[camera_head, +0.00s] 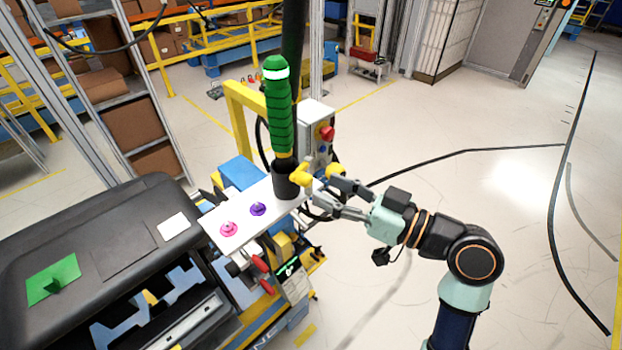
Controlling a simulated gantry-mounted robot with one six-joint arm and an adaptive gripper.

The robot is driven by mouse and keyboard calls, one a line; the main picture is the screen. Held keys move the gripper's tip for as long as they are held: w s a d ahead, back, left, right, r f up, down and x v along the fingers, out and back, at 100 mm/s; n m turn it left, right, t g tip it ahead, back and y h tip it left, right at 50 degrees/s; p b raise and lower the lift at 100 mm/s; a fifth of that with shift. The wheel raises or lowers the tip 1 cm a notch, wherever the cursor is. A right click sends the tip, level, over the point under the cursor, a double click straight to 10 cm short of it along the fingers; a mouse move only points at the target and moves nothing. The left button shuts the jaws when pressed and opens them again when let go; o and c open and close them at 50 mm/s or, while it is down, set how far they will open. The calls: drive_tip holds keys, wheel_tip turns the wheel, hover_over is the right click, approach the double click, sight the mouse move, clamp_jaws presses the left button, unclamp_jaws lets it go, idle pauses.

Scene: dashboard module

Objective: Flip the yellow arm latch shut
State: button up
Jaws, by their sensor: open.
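My gripper (324,192) is open, its two grey fingers pointing left toward the right end of the white plate (240,212). A yellow rounded part (302,176) sits beside the black cup (286,181), just left of the fingertips. Another yellow part (334,170) shows just above the upper finger. I cannot tell for sure which of these belongs to the arm latch, or whether either touches a finger. No object is clearly held between the fingers.
A green tool (279,110) stands upright in the black cup. A control box with a red knob (326,133) is behind. Pink (228,229) and purple (258,209) knobs sit on the plate. The black dashboard (120,235) fills the left. Open floor lies to the right.

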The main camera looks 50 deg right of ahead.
sight(310, 182)
drive_tip(key=w, duration=0.4)
drive_tip(key=shift+w+a+p, duration=0.15)
drive_tip(key=shift+a+p, duration=0.15)
drive_tip(key=shift+a, duration=0.1)
clamp_jaws()
